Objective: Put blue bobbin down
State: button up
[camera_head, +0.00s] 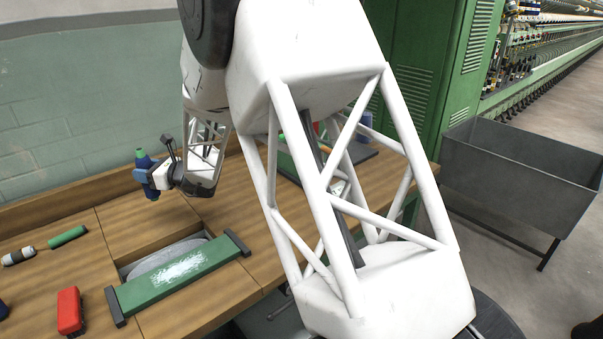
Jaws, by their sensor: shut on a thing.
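My gripper (157,173) is shut on the blue bobbin (145,161), which has a green top and stands nearly upright in its jaws. The jaws partly hide the bobbin's middle. The gripper is over the back part of the wooden table (130,213), near the wall. I cannot tell whether the bobbin's lower end touches the table.
A green bar (180,276) with dark ends lies across a recess in the table. A red block (70,311), a green cylinder (68,237) and a grey-and-white bobbin (18,256) lie at left. My arm hides much of the table's right side. A grey metal bin (515,165) stands at right.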

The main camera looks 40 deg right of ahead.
jog(key=w+d+m+t+h, duration=0.3)
jog(key=d+m+h, duration=0.15)
jog(key=d, duration=1.15)
jog(key=shift+n, duration=0.45)
notch_tip(320, 180, down, 5)
jog(key=shift+d+f, duration=0.1)
jog(key=w+d+f, duration=0.1)
jog(key=w+d, duration=0.2)
jog(key=w, duration=1.2)
jog(key=shift+w+f, duration=0.25)
jog(key=shift+w, duration=0.1)
jog(key=shift+f, duration=1.75)
jog(key=shift+f, duration=0.15)
